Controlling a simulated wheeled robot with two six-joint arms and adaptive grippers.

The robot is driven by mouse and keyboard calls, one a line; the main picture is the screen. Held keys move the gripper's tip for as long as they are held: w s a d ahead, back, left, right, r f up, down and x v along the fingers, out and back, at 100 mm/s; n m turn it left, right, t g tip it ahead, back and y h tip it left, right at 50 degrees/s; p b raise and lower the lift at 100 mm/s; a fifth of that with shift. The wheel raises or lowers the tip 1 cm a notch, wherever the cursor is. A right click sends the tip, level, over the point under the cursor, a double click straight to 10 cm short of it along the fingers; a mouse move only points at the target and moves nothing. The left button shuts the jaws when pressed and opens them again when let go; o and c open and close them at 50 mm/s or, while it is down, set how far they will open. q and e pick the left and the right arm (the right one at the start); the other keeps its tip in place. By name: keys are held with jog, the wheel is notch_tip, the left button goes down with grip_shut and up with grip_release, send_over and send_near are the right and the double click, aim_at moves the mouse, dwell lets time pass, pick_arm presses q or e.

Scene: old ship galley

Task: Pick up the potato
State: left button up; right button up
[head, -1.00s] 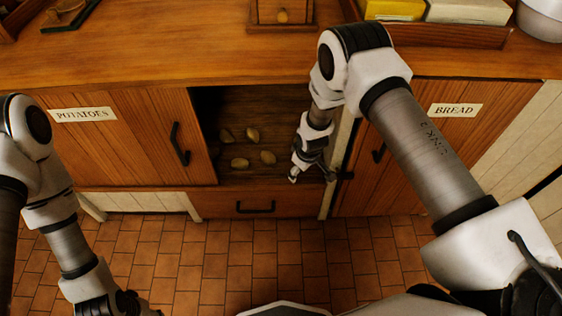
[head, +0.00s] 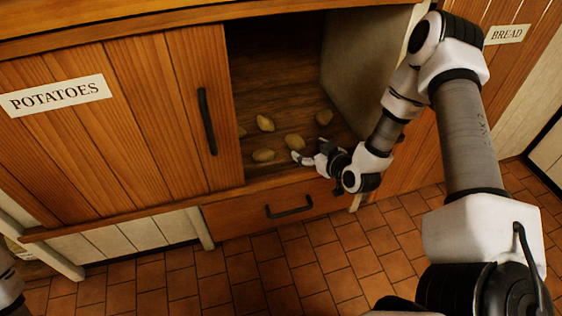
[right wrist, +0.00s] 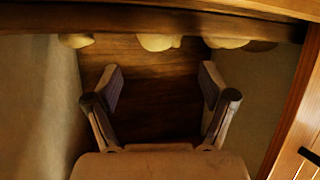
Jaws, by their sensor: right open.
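Several small yellow-brown potatoes lie on the floor of the open cupboard compartment in the head view: a rear one (head: 265,122), a right one (head: 324,117), a middle one (head: 294,142) and a front-left one (head: 263,155). Another is partly hidden by the door's edge. My right gripper (head: 308,156) is open at the compartment's front edge, right of the front-left potato and just in front of the middle one. In the right wrist view the open fingers (right wrist: 160,74) have nothing between them. Potatoes (right wrist: 160,42) show partly beyond the fingertips. My left gripper is out of view.
The wooden door (head: 150,115) labelled POTATOES covers the left side. The compartment's pale side wall (head: 365,70) stands at the right. A drawer (head: 270,212) with a dark handle is below. The tiled floor (head: 270,270) in front is clear.

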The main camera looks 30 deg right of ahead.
aim_at(299, 143)
jog(key=shift+d+f, duration=0.45)
jog(key=shift+f, duration=0.2)
jog(key=b+x, duration=0.5)
jog(key=x, duration=0.2)
jog(key=shift+w+a+r, duration=0.1)
jog(key=shift+w+a, duration=0.05)
jog(key=shift+w, duration=0.4)
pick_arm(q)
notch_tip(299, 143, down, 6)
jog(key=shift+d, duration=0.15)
pick_arm(e)
jog(key=shift+r, duration=0.1)
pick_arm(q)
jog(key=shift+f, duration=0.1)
pick_arm(e)
jog(key=c, duration=1.3)
